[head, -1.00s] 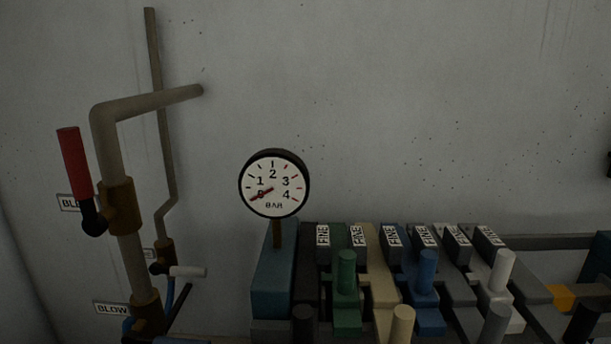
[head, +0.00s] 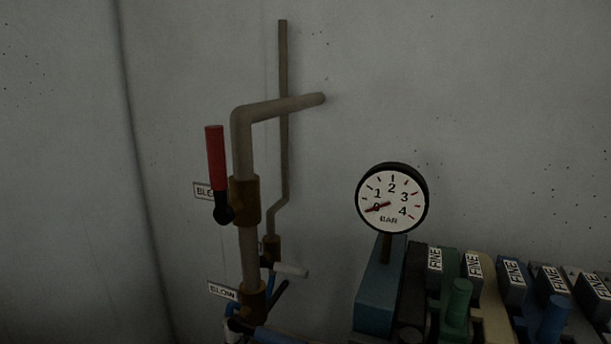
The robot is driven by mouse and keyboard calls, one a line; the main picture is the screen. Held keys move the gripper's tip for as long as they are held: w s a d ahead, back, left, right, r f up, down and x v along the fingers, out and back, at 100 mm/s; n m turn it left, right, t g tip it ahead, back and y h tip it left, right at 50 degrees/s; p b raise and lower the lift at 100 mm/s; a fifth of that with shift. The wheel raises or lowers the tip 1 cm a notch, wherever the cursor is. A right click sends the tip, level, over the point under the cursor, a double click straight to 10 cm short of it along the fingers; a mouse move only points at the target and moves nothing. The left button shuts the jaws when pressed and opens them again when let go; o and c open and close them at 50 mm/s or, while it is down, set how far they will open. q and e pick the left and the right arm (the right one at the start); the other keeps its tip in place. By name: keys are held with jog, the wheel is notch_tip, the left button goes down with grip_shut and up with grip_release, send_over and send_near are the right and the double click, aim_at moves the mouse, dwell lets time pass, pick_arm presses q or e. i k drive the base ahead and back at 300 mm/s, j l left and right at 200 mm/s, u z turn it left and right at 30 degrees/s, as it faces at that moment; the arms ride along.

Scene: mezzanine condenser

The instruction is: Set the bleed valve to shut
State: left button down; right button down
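The bleed valve has a brass body (head: 245,200) on a grey vertical pipe, left of centre in the head view. Its red lever (head: 216,158) points up, roughly in line with the pipe, from a black hub at the valve's left side. A label (head: 204,191) behind it is partly hidden and reads "BLE". Neither of my grippers is in view.
A lower brass valve (head: 252,298) stands beside a "BLOW" label (head: 222,291). A gauge (head: 391,198) reads near 0 bar. The wall at left is clear.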

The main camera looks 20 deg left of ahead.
aim_at(223, 213)
jog(key=k+j+u, duration=0.25)
jog(key=k, duration=0.15)
jog(key=k+j+u, duration=0.3)
jog(key=k+j, duration=0.05)
jog(key=k, duration=0.1)
